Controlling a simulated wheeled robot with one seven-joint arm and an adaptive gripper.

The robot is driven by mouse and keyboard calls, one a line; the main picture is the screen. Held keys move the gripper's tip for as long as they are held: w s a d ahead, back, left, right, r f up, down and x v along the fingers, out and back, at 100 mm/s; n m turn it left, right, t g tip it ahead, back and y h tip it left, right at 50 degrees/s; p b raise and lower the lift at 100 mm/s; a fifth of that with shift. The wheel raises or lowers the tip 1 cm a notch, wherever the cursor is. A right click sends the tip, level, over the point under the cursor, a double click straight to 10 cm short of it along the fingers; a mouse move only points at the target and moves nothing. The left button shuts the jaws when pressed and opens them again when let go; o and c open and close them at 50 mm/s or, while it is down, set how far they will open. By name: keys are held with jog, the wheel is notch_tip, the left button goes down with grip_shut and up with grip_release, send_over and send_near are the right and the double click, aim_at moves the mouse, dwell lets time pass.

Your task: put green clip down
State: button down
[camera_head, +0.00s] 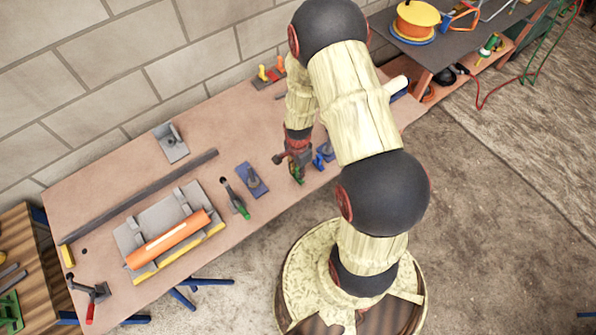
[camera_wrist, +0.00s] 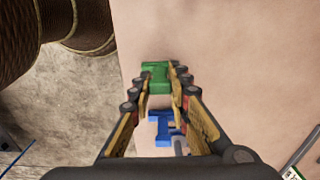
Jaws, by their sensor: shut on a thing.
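The green clip (camera_wrist: 157,76) is between the fingertips of my gripper (camera_wrist: 156,84) in the wrist view, near the front edge of the brown workbench (camera_head: 120,190). In the head view my gripper (camera_head: 298,172) is over the bench's right half, and only a bit of green shows below it. The gripper is shut on the clip. Whether the clip touches the bench top is unclear. A blue clip-like part (camera_wrist: 163,130) lies on the bench close to the green one; it also shows right of my gripper in the head view (camera_head: 326,152).
Left of my gripper are a blue block (camera_head: 252,182) and a green-tipped clamp (camera_head: 236,200). Further left lie an orange cylinder on a grey plate (camera_head: 168,238), a long dark bar (camera_head: 140,196) and a red-handled clamp (camera_head: 90,298). Bare bench lies behind my gripper.

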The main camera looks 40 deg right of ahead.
jog(key=shift+f, duration=0.25)
jog(key=shift+f, duration=0.2)
jog(key=c, duration=1.7)
grip_release()
jog(key=shift+r, duration=0.15)
